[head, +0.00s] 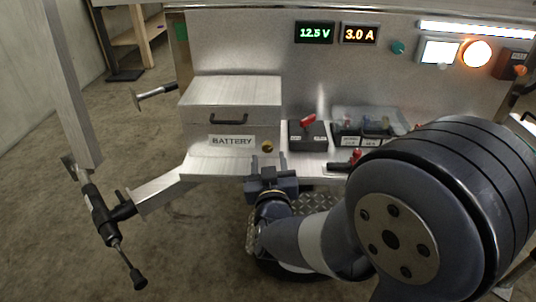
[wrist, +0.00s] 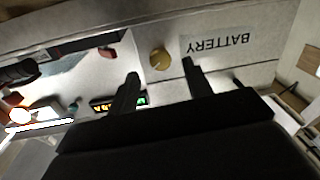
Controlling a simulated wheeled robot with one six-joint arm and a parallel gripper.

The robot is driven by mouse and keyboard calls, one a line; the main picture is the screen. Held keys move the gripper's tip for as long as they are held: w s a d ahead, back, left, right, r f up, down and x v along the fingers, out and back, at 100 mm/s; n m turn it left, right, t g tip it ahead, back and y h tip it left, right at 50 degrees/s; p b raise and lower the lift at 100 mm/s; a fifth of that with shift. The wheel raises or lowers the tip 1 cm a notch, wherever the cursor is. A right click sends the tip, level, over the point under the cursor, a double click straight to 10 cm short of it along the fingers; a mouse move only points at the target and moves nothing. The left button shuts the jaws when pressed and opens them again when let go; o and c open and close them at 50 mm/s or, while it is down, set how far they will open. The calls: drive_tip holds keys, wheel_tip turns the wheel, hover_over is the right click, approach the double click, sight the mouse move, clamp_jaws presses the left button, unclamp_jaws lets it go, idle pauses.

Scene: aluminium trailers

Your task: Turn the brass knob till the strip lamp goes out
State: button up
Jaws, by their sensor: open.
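The brass knob (head: 267,146) is on the front of the aluminium battery box (head: 195,134), right of its BATTERY label. My gripper (head: 268,161) is open just in front of and slightly below the knob in the head view. In the wrist view, which is upside down, the knob (wrist: 160,59) shows in line with the gap between my fingertips (wrist: 160,71). Nothing is held, and the knob looks clear of both fingers. The strip lamp (head: 476,30) at the upper right is lit white. It also glows in the wrist view (wrist: 40,125).
Right of the box are a dark unit with a red switch (head: 308,133) and several small labelled boxes. Displays (head: 314,33) read 12.5 V and 3.0 A. A round orange lamp (head: 477,54) glows. My arm hides the lower right.

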sight(268, 149)
drive_tip(key=shift+w+a, duration=0.1)
drive_tip(key=shift+w, duration=2)
drive_tip(key=shift+c, duration=0.3)
drive_tip(key=c, duration=0.9)
drive_tip(key=shift+f+b, duration=0.15)
drive_tip(key=shift+b, duration=0.4)
